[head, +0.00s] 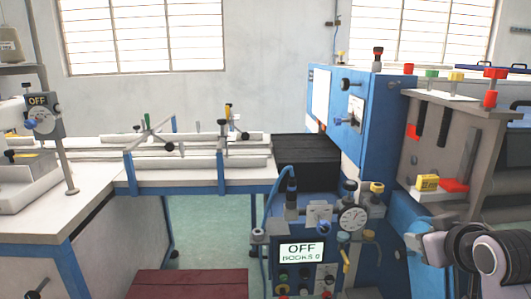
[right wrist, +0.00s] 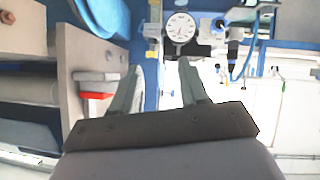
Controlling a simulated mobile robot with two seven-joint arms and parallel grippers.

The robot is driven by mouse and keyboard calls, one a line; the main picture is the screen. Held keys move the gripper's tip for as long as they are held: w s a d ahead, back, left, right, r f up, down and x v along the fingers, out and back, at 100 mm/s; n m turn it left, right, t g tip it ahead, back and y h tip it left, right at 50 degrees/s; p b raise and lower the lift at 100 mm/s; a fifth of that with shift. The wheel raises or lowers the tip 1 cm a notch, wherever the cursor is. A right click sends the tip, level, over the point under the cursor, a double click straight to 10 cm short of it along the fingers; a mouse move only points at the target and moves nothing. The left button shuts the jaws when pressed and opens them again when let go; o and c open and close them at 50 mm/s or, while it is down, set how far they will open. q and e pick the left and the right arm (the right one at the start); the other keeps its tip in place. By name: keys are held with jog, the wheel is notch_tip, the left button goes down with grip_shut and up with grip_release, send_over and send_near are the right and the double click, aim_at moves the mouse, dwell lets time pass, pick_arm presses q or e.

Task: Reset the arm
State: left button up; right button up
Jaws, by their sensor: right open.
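My right arm (head: 480,255) comes in at the lower right corner of the head view, beside the blue machine. Its gripper shows in the right wrist view (right wrist: 158,82), with two grey fingers apart and nothing between them. A round dial gauge (right wrist: 180,28) lies beyond the fingertips there, and the same gauge shows in the head view (head: 353,217). My left arm and gripper are not in view.
A control panel reading OFF and BOOKS 0 (head: 301,252) stands in front of the blue sewing machine (head: 375,115). A white table with guide rails (head: 200,178) extends left. A dark red surface (head: 188,284) lies low in front. Another OFF box (head: 40,113) stands left.

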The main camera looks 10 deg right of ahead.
jog(key=s+a+f+n+g+y, duration=0.1)
jog(key=s+a+f+g, duration=0.1)
jog(key=s+a+f, duration=0.45)
jog(key=s+a+f+g, duration=0.1)
jog(key=s+f+g, duration=0.15)
jog(key=f, duration=0.65)
jog(key=s+a+f+g+y, duration=0.1)
jog(key=s+a+f+g, duration=0.1)
jog(key=s+a+f, duration=0.35)
jog(key=s+a+f+g+y, duration=0.1)
jog(key=s+a+f, duration=0.15)
jog(key=s, duration=0.65)
jog(key=w+a+f+n+t+y+p, duration=0.1)
jog(key=w+a+f+t+p, duration=0.1)
jog(key=w+f+t+p, duration=0.2)
jog(key=shift+w+t+y+p, duration=0.4)
jog(key=shift+w+t+p, duration=0.25)
jog(key=shift+w+t, duration=0.45)
